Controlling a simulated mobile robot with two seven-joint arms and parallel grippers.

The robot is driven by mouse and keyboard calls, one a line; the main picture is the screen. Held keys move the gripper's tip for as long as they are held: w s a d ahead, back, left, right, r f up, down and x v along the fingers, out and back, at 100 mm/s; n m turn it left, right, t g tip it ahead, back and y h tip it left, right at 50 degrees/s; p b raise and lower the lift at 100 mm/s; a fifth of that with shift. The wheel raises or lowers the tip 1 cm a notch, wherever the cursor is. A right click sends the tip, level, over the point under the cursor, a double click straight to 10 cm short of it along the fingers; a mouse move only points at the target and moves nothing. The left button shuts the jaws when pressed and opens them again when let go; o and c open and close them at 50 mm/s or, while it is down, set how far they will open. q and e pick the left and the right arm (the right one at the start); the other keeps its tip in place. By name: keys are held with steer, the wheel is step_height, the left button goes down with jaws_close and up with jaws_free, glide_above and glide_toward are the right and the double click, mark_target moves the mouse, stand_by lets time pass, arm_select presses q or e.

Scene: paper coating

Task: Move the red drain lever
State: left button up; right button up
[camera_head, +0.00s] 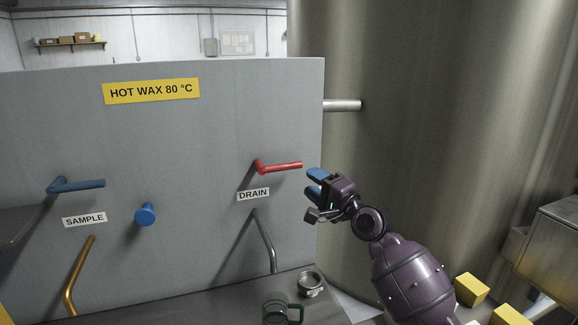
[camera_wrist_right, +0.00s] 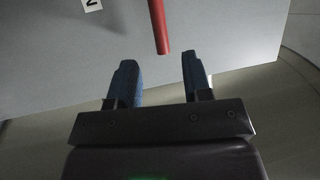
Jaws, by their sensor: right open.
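The red drain lever (camera_head: 280,167) sticks out to the right from the grey panel, above the DRAIN label (camera_head: 253,195). In the right wrist view its red bar (camera_wrist_right: 159,28) comes down from the top, its end just beyond the gap between my fingertips. My right gripper (camera_head: 314,183) is open and empty, just right of the lever's free end in the head view. It also shows in the right wrist view (camera_wrist_right: 158,68), with blue fingers apart and not touching the lever. My left gripper is not in view.
A blue lever (camera_head: 80,185) and a blue knob (camera_head: 145,214) are on the panel's left. A drain pipe (camera_head: 266,243) hangs below the DRAIN label. A green-handled mug (camera_head: 276,310) and a metal cup (camera_head: 310,284) stand below. A large metal tank (camera_head: 430,110) is behind.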

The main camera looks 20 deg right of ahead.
mark_target(292, 168)
steer(key=x, duration=0.9)
steer(key=shift+w+a, duration=0.1)
jaws_close()
